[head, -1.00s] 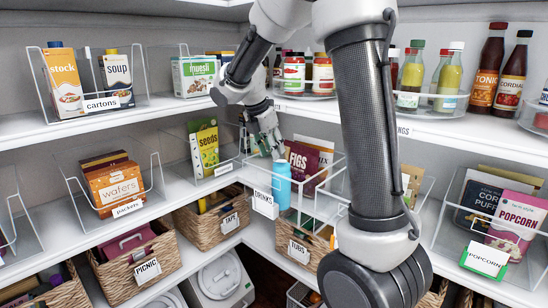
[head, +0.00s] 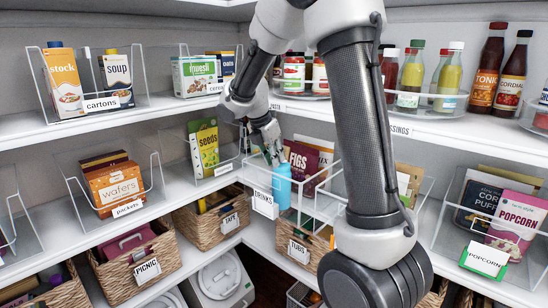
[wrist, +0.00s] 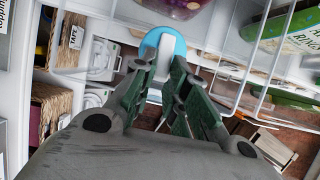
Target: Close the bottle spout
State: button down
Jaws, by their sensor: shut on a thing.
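My gripper (head: 278,158) reaches down onto the bottle's top from behind and to the left. In the wrist view, the bottle shows as a blue rim (wrist: 153,37) around a pale spout piece (wrist: 165,58). My fingers (wrist: 166,75) stand on both sides of this pale piece and are shut on it. The fingers partly cover it, so its exact angle is hard to tell.
The muesli box (head: 195,78) and jars (head: 294,75) stand on the shelf above.

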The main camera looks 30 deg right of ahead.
jog(key=shift+a+f+h, duration=0.25)
jog(key=shift+f+h, duration=0.05)
jog(key=shift+h, duration=0.2)
jog(key=c, duration=1.4)
grip_release()
jog(key=v, duration=1.2)
jog(key=shift+s+f, duration=0.1)
jog(key=shift+s, duration=0.15)
